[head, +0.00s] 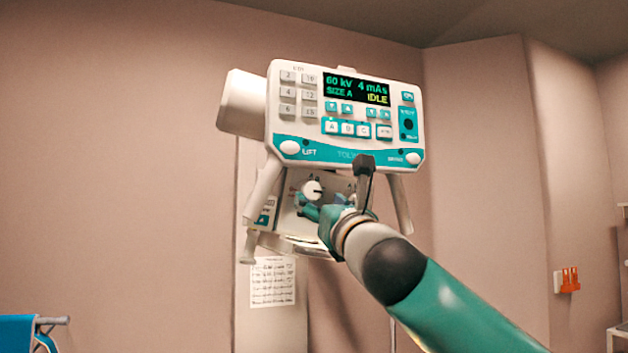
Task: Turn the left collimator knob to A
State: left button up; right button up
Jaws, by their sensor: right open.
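The left collimator knob (312,190) is a round white knob on the collimator face (287,216), under the control panel. A dark mark shows near its top, but its exact setting is too small to read. My right gripper (335,184) is open in front of the collimator, just right of and below the left knob. I cannot tell whether a finger touches the knob. The gripper hides much of the collimator's right part. My left gripper is out of view.
The control panel (345,117) hangs above; its display (356,89) reads 60 kV, 4 mAs, SIZE A, IDLE. Handle bars (262,190) come down at both sides of the collimator. An orange holder (569,280) is at right.

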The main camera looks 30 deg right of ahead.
aim_at(313, 195)
jog(key=shift+p+x, duration=0.8)
jog(key=shift+x, duration=1)
